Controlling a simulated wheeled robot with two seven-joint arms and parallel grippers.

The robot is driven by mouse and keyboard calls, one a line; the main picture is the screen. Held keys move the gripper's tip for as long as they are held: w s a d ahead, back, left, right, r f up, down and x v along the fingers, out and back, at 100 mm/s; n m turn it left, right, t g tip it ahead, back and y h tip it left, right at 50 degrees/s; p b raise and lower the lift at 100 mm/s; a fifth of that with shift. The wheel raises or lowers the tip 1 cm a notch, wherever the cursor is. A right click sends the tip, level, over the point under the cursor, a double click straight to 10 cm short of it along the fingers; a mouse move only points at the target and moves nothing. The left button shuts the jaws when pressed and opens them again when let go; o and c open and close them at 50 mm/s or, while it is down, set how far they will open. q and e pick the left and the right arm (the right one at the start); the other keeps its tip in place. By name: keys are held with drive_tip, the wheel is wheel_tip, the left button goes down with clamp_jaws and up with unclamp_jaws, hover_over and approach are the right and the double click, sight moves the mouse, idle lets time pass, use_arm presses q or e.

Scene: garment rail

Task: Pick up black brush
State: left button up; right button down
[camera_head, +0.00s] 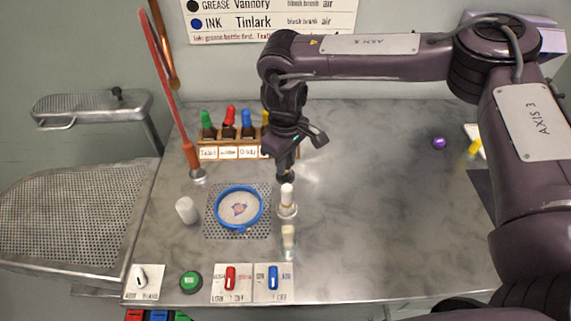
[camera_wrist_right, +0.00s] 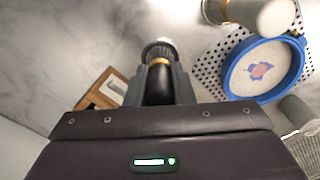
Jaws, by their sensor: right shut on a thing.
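My right gripper (camera_head: 283,168) points down over the table, just behind a pale upright piece. In the right wrist view its jaws (camera_wrist_right: 159,82) are shut on the black brush (camera_wrist_right: 158,56), which shows a dark body, a gold band and a pale tip. In the head view the gripper mostly hides the brush, and I cannot tell how far it is off the table. My left gripper is not in view.
A blue hoop with stained cloth (camera_head: 261,209) lies on a perforated plate. A pale upright piece (camera_head: 287,194) stands right of it, a white cup (camera_head: 187,210) left. Behind is a bottle rack (camera_head: 208,140). Switches and a green button (camera_head: 191,282) line the front. The table's right side is mostly clear.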

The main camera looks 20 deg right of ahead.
drive_tip(key=shift+r, duration=0.1)
drive_tip(key=shift+r, duration=0.65)
wheel_tip(320, 180, up, 18)
drive_tip(key=p, duration=0.1)
drive_tip(key=shift+r, duration=0.25)
